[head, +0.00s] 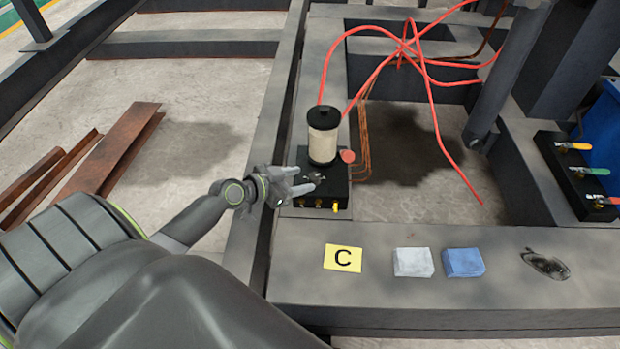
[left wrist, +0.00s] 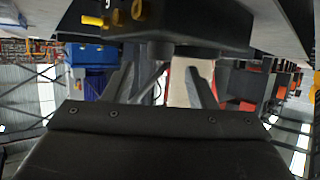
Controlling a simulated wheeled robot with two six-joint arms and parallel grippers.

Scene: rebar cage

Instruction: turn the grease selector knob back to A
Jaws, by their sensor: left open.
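The grease unit is a black block (head: 338,192) with a cream reservoir (head: 322,140) under a black lid on top and brass fittings along its front. The small dark selector knob (head: 316,178) is on the block's top, partly hidden by my fingers; its setting is not readable. My left gripper (head: 304,179) is open at the block's left side, with its fingertips at the knob. In the left wrist view, the block (left wrist: 215,22) is above the spread fingers (left wrist: 165,78), and a dark round part shows near the gap. I cannot tell whether they touch. My right gripper is not in view.
Red hoses (head: 432,100) loop behind the unit. A black valve block (head: 580,180) with coloured levers stands at right.

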